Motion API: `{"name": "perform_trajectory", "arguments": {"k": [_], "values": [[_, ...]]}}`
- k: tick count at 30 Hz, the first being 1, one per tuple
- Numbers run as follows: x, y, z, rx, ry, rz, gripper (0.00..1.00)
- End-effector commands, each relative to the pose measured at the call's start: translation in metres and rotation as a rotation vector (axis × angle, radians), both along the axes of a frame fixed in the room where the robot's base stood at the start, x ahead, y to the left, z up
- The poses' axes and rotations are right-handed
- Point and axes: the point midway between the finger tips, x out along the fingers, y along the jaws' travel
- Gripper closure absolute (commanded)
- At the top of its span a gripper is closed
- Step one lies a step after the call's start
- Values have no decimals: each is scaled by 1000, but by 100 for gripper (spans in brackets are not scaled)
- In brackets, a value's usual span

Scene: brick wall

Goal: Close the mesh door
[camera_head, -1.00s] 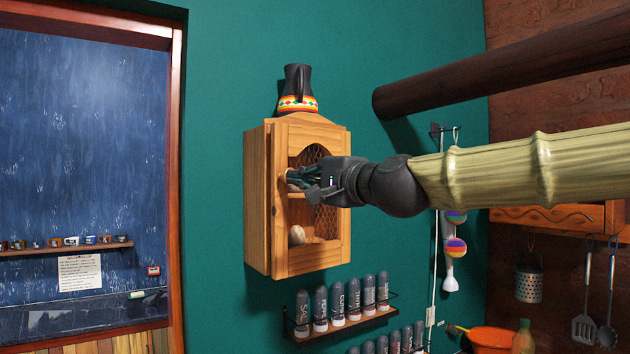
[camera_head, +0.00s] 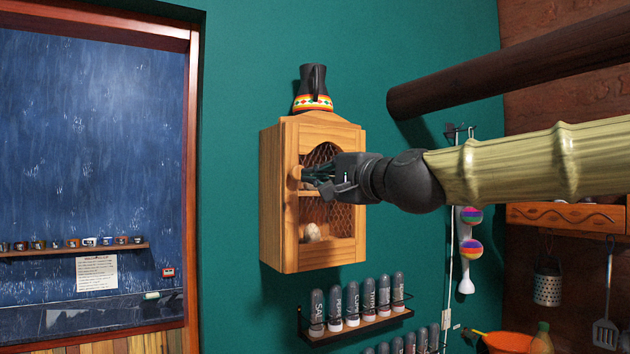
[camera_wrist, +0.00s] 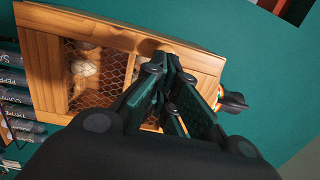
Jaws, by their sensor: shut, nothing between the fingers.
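The mesh door (camera_head: 291,220) is the wooden-framed front of a small wall cabinet (camera_head: 270,205), with wire mesh in its panels. It looks flush or nearly flush with the cabinet; I cannot tell if a thin gap is left. A round wooden knob (camera_head: 296,173) sits on its left side. My gripper (camera_head: 312,176) is shut with nothing between its fingers, its tips at the door front beside the knob. In the wrist view my gripper (camera_wrist: 168,65) lies over the door frame (camera_wrist: 45,75); the fingers hide part of the upper panel, and contact is unclear.
A dark jug (camera_head: 313,92) with a coloured band stands on the cabinet. An egg (camera_head: 312,232) shows behind the lower mesh. A spice rack (camera_head: 355,325) hangs below. A dark beam (camera_head: 480,80) runs above my arm.

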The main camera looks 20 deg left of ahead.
Motion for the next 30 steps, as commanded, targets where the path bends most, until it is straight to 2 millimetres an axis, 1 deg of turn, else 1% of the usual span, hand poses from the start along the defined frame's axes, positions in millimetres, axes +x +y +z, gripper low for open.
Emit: {"name": "perform_trajectory", "arguments": {"k": [3, 9, 15, 18, 22, 28, 30], "values": [[-13, -17, -4, 1, -3, 2, 100], [-35, -49, -6, 2, -2, -3, 100], [-53, -74, -6, 2, -2, -5, 100], [-59, -81, -6, 2, -1, -4, 100], [-65, -86, -6, 1, 0, -2, 100], [-66, -88, -6, 0, 0, -2, 100], [-63, -87, -11, -5, 3, -4, 100]]}}
